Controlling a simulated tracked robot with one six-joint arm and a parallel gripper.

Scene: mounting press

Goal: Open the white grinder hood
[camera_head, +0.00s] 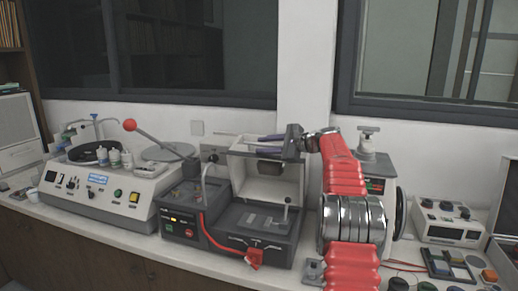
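The white grinder hood (239,170) stands raised at the back of a dark grey machine (262,242), in the middle of the view. Its hollow front and the work bed below it are exposed. My gripper (266,144) is at the hood's upper front edge, coming in from the right. Its two dark purple fingers point left and look parted, with nothing clearly between them. I cannot tell whether a finger touches the hood. My arm hides part of the area right of the hood.
Further left is a white polishing machine (100,195) with bottles. A white instrument (447,222) and a tray of coloured pieces (448,266) are at right. Wall and windows are behind.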

